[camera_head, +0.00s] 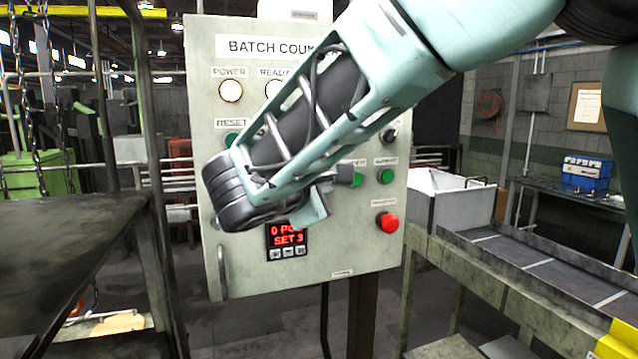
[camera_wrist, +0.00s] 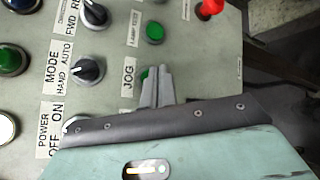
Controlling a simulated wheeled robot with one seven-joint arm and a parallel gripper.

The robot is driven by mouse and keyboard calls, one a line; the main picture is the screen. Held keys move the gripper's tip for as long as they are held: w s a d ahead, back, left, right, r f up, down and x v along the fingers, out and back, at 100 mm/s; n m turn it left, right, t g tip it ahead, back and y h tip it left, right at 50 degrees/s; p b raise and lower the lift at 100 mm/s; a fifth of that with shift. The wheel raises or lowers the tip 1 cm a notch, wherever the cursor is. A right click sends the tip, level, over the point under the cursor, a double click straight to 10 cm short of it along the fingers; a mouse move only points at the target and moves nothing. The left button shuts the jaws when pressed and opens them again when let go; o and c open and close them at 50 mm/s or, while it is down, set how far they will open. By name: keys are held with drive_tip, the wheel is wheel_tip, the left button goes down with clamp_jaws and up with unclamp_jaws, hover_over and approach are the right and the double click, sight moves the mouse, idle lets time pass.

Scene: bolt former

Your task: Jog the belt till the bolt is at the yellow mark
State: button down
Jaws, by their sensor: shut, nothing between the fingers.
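My gripper (camera_wrist: 155,88) is shut and empty, with its fingertips over the green JOG button (camera_wrist: 143,74) in the wrist view. The fingers hide most of that button. I cannot tell whether they touch it. In the head view my gripper (camera_head: 348,176) is in front of the panel, just left of the green lamp test button (camera_head: 386,176). The belt (camera_head: 535,265) runs at the right of the head view, dark with pale cross lines. I see no bolt on its visible part. A yellow piece (camera_head: 617,341) shows at the lower right corner; I cannot tell whether it is the mark.
The grey control panel (camera_head: 230,270) has a red stop button (camera_head: 388,222) and a display (camera_head: 288,240) reading SET 3. The wrist view shows the mode knob (camera_wrist: 88,71) beside the JOG button. A dark table (camera_head: 70,240) stands at left.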

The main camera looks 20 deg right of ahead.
drive_tip(key=shift+w, duration=0.1)
idle(0.3)
drive_tip(key=shift+w, duration=0.35)
